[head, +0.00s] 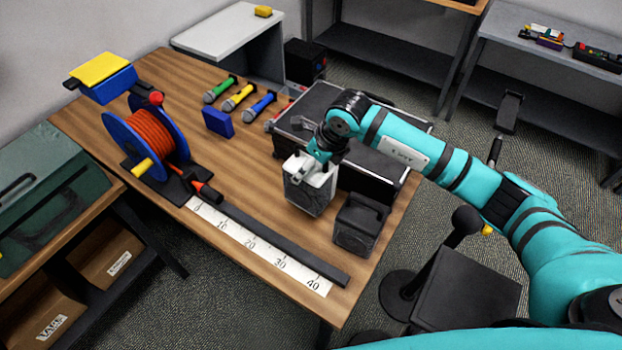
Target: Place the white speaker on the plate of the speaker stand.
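The white speaker (309,194) is upright in the middle of the head view, near the right part of the wooden table. Its front is a grey grille. My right gripper (322,160) points down at the speaker's top and overlaps it. The fingers are too small and hidden to show whether they are shut on it. I cannot tell whether the speaker touches the table. A dark square surface (465,288) is at the lower right, beside a black round base (398,296). I cannot tell whether either belongs to the speaker stand. My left gripper is out of view.
A black speaker (360,226) stands close by at the right. A black case (372,170) is behind. A ruler strip (255,244), dark bar (280,243), orange cable reel (152,138) and several microphones (238,96) occupy the wooden table (230,290).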

